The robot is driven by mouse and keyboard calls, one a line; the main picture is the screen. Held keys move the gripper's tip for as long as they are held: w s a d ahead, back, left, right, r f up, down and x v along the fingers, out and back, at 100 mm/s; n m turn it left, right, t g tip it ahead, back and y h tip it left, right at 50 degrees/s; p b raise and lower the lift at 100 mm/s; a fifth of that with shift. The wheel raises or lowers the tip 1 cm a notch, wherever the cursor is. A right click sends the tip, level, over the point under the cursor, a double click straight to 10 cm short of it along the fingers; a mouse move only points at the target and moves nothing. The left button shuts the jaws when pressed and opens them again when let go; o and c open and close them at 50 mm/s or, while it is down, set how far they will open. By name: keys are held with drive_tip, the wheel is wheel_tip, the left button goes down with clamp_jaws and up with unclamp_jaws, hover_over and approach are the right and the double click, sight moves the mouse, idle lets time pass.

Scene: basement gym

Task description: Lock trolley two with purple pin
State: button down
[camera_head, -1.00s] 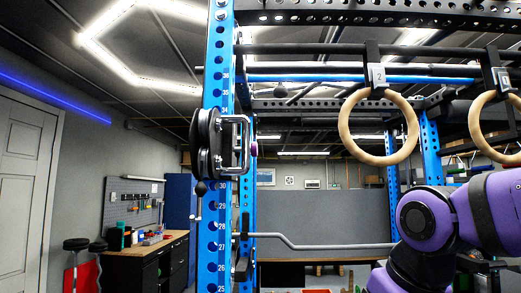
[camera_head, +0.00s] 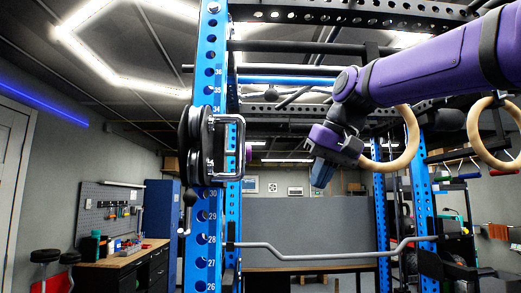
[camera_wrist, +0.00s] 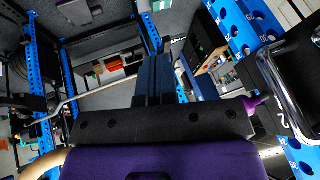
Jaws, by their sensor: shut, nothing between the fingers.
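A black trolley (camera_head: 207,150) with round wheels and a metal handle loop sits on the blue numbered upright (camera_head: 207,245), above hole 30. In the wrist view the trolley's black bracket (camera_wrist: 290,78) is at the right edge, with a white "2" on it. The purple pin (camera_head: 248,152) shows as a small knob just right of the handle; in the wrist view the purple knob (camera_wrist: 256,103) points toward my gripper. How deep the pin sits is hidden. My gripper (camera_head: 321,178) is shut and empty, tilted downward, right of the trolley and apart from it.
Wooden rings (camera_head: 408,145) hang right of my gripper, one partly behind my arm. A bent grey bar (camera_head: 330,255) crosses below. A second blue upright (camera_head: 380,225) stands farther back. A workbench (camera_head: 110,258) is at the left. Space between trolley and gripper looks clear.

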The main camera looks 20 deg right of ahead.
sight(250, 148)
drive_tip(key=w+r+y, duration=0.1)
drive_tip(key=w+r, duration=0.3)
drive_tip(key=r, duration=0.4)
drive_tip(key=w+r+y, duration=0.1)
drive_tip(key=w+r, duration=0.3)
drive_tip(key=r, duration=0.4)
drive_tip(key=w+a+f, duration=0.6)
drive_tip(key=a+f, duration=0.1)
drive_tip(key=f, duration=0.1)
drive_tip(key=shift+w, duration=0.2)
drive_tip(key=shift+a, duration=0.1)
drive_tip(key=shift+w+a, duration=0.2)
drive_tip(key=shift+a, duration=0.45)
drive_tip(key=shift+w+a, duration=0.15)
drive_tip(key=shift+a, duration=0.45)
drive_tip(key=v, duration=1)
drive_tip(key=shift+s+d+r, duration=0.15)
drive_tip(key=shift+s+r, duration=0.1)
drive_tip(key=shift+s, duration=0.15)
